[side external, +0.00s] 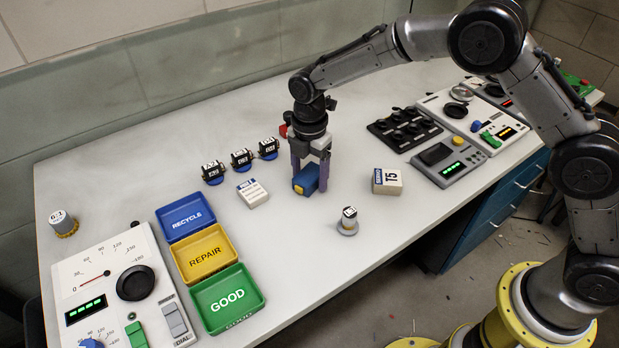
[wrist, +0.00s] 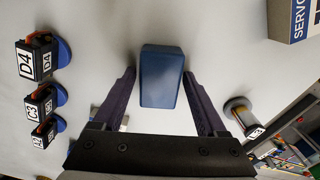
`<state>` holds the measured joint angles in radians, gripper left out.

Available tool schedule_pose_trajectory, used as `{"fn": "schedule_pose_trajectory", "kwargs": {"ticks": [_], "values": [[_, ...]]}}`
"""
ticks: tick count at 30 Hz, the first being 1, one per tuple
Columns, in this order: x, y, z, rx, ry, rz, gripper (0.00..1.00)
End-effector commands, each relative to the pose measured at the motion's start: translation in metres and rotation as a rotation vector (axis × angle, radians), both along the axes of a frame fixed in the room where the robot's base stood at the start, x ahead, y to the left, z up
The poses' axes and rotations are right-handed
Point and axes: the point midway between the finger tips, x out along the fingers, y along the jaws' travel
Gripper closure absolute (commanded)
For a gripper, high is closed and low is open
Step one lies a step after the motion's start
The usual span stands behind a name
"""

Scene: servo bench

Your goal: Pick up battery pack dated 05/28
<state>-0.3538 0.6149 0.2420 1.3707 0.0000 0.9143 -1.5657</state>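A blue block with a yellow end (side external: 306,181) lies on the white bench, and its plain blue top shows in the wrist view (wrist: 161,78). It may be the battery pack; no date can be read on it in either view. My gripper (side external: 311,180) points down over the block. In the wrist view its two dark fingers (wrist: 159,74) stand on the left and right of the block, with a narrow gap on each side. The gripper is open and holds nothing. In the side view the near finger partly hides the block.
Three black servos (side external: 241,159) and a white labelled box (side external: 252,194) stand left of the gripper. A T5 box (side external: 387,182) and a small cylinder (side external: 348,222) stand right and in front. Blue (side external: 165,237), yellow (side external: 182,264) and green (side external: 207,312) trays lie front left.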

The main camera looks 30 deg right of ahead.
Motion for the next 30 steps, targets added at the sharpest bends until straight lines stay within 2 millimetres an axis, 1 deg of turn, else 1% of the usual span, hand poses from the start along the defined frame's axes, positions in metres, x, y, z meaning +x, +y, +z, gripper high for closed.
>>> {"fn": "schedule_pose_trajectory", "kwargs": {"ticks": [1, 5, 6, 8, 9, 12, 20, 23, 26, 30], "values": [[0.000, 0.000, 0.000, 0.000, 0.000, 0.000, 0.36], [0.000, 0.000, 0.000, 0.000, 0.000, 0.000, 0.60], [0.000, 0.000, 0.000, 0.000, 0.000, 0.000, 0.67], [0.000, 0.000, 0.000, 0.000, 0.000, 0.000, 0.78], [0.000, 0.000, 0.000, 0.000, 0.000, 0.000, 0.85], [0.000, 0.000, 0.001, 0.000, -0.001, 0.000, 1.00], [0.001, 0.000, 0.002, 0.001, -0.002, 0.000, 1.00], [0.001, 0.000, 0.005, 0.001, -0.003, 0.000, 1.00], [0.001, 0.000, 0.013, 0.002, -0.005, 0.000, 1.00], [0.001, 0.001, 0.034, 0.002, -0.007, 0.000, 1.00]]}}
